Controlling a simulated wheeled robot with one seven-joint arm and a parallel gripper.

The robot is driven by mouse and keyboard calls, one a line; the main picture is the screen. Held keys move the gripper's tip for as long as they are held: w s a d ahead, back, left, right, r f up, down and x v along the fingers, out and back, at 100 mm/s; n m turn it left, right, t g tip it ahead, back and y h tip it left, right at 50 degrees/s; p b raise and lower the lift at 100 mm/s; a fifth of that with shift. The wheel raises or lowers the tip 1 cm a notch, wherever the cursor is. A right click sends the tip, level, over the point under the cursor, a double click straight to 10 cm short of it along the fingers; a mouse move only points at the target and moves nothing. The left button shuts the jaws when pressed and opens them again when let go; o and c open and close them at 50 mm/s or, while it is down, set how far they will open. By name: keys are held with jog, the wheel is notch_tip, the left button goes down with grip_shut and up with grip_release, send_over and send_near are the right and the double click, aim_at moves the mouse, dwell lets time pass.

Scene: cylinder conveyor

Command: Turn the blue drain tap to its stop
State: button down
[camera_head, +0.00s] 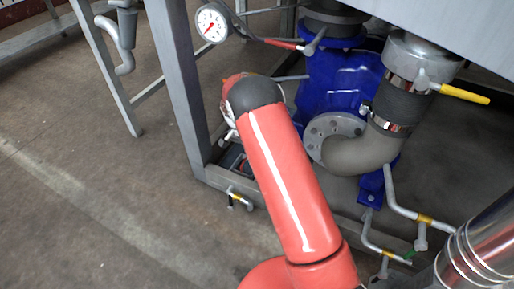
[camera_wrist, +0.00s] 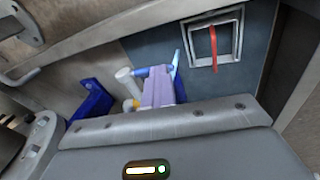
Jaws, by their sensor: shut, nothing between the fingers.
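In the wrist view, a blue lever (camera_wrist: 152,71), which looks like the drain tap's handle, lies beside a pale pipe end (camera_wrist: 127,82) with an orange-yellow band. My gripper (camera_wrist: 162,84) shows there as pale lilac fingers, shut and empty, right next to the lever. Whether they touch it I cannot tell. A light blue strip stands just right of the fingertips; what it belongs to is unclear. In the head view, my red arm hides the gripper and the blue tap.
A blue pump (camera_head: 340,82) with a thick grey elbow pipe (camera_head: 362,154) stands inside a grey steel frame (camera_head: 178,75). A yellow lever (camera_head: 464,94) and a dial gauge (camera_head: 211,24) are nearby. Thin banded pipes (camera_head: 400,203) run low at right. Open floor lies left.

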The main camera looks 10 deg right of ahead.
jog(key=shift+s+d+r+t+y+b, duration=0.5)
jog(key=shift+d+r+t+y, duration=0.3)
jog(key=shift+y, duration=0.4)
jog(key=shift+s+d+r+p, duration=0.25)
jog(key=shift+r+p, duration=0.1)
jog(key=shift+r, duration=0.15)
jog(key=shift+s+d+r+p, duration=0.15)
jog(key=shift+d+r+p, duration=0.1)
jog(key=shift+r+p, duration=0.15)
jog(key=shift+s+d+r+t+y+b, duration=0.1)
jog(key=shift+s+d+t+y+b, duration=0.2)
jog(key=shift+s+d+t+y, duration=0.15)
jog(key=s+d+r+t+y+p, duration=0.1)
jog(key=s+d+r+y+p, duration=0.15)
jog(key=s+d, duration=0.3)
jog(key=s+r+n+h, duration=0.1)
jog(key=s+r, duration=0.2)
jog(key=r, duration=0.3)
jog(key=s+r+n+h, duration=0.1)
jog(key=s+r, duration=0.2)
jog(key=r, duration=0.3)
jog(key=s+r+n+h+p, duration=0.1)
jog(key=s+r, duration=0.2)
jog(key=r, duration=0.4)
jog(key=shift+s+a+n+t, duration=0.15)
jog(key=shift+s+n+t, duration=0.15)
jog(key=shift+s+t, duration=0.05)
